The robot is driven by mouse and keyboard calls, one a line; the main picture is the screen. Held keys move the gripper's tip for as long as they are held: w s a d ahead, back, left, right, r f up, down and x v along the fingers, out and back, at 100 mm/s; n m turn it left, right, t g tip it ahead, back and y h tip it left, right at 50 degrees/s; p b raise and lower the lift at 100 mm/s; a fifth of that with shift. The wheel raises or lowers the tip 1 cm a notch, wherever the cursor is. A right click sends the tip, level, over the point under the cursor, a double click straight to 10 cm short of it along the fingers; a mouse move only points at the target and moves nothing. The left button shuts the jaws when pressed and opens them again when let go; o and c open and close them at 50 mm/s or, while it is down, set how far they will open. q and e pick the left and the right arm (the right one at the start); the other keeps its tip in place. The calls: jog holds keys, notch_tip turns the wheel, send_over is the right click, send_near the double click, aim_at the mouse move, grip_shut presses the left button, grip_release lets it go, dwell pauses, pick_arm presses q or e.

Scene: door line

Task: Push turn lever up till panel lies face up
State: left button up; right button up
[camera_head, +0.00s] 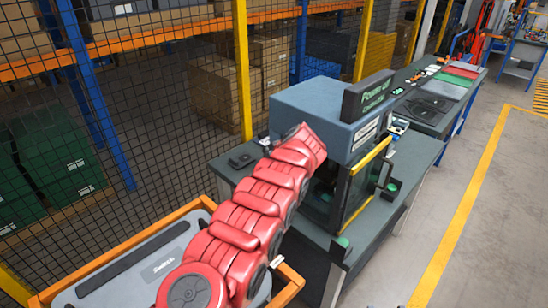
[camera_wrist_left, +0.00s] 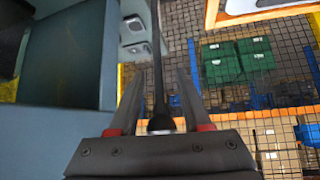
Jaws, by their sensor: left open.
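My red left arm reaches from the lower left up to the blue-grey machine (camera_head: 305,105) in the head view, and its gripper is hidden there. In the left wrist view my left gripper (camera_wrist_left: 158,90) has its fingers apart. A dark rod (camera_wrist_left: 156,55), thicker at the near end, runs between the fingers. It may be the turn lever; I cannot tell whether a finger touches it. A grey panel (camera_head: 130,277) with a label lies in an orange frame at the lower left, partly hidden by my arm. I cannot tell if it is the task's panel. My right gripper is out of view.
The machine has a yellow-edged door (camera_head: 367,180) and stands on a dark bench (camera_head: 405,155). Behind it is a mesh fence (camera_head: 150,110) with a yellow post (camera_head: 242,70) and racks of boxes. Green crates (camera_wrist_left: 236,60) show behind the mesh. The floor at right is clear.

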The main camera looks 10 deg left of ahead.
pick_arm(q)
jog(key=p+v, duration=0.4)
jog(key=v, duration=1.3)
jog(key=shift+a, duration=0.1)
dwell(0.4)
